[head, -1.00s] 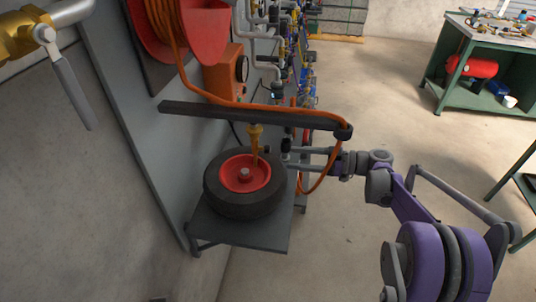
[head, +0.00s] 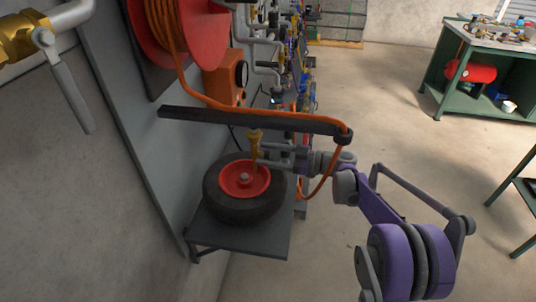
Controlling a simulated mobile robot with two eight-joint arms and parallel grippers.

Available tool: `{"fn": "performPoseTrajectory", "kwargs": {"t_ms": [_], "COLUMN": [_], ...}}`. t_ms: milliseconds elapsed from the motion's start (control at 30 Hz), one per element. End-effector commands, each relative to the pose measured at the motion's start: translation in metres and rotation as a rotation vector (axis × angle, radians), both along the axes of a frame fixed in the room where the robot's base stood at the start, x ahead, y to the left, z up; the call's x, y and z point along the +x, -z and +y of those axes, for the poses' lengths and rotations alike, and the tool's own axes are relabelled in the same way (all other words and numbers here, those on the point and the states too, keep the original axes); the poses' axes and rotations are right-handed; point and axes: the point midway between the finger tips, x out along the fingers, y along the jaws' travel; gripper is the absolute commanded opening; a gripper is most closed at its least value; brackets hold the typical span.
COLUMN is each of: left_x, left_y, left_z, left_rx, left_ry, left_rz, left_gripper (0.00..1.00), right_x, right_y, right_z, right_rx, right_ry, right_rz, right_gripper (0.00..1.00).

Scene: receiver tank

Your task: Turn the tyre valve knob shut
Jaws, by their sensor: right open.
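The tyre (head: 228,206) with its red hub (head: 235,184) lies flat on a grey shelf. A brass valve fitting (head: 255,144) stands upright at the tyre's far right side, below the dark bar. The small dark knob seen beside this fitting earlier is hidden or too small to make out now. My right gripper (head: 265,156) comes in from the right with its fingers pointing left. It is open, with its fingertips right beside the brass fitting. I cannot tell whether they touch it. My left gripper is not in view.
A dark bar (head: 215,115) runs above the tyre and fingers. An orange hose (head: 325,178) loops down from its end by my right wrist. Pipes and valves (head: 263,50) crowd the wall behind. A green workbench (head: 440,95) stands far right.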

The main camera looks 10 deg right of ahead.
Motion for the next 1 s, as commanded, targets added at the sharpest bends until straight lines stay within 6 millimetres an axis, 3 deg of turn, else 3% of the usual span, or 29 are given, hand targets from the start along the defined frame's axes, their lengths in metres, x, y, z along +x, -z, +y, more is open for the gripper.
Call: {"fn": "performPoseTrajectory", "kwargs": {"t_ms": [233, 600, 833, 1000], "left_x": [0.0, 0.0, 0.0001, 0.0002], "left_y": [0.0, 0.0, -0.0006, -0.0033], "left_z": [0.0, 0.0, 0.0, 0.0], "left_rx": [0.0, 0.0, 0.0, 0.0], "left_ry": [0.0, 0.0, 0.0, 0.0], "left_rz": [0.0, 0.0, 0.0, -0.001], "left_gripper": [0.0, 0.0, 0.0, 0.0], "right_x": [0.0004, 0.0003, 0.0004, 0.0005], "right_y": [0.0, 0.0, -0.0004, -0.0009], "right_z": [0.0005, 0.0002, 0.0001, 0.0001], "right_rx": [0.0, 0.0, 0.007, 0.054], "right_ry": [0.001, 0.001, 0.001, 0.002], "right_rz": [0.0, 0.0, 0.022, 0.168], "right_gripper": [0.66, 0.0, 0.0, 0.0]}}
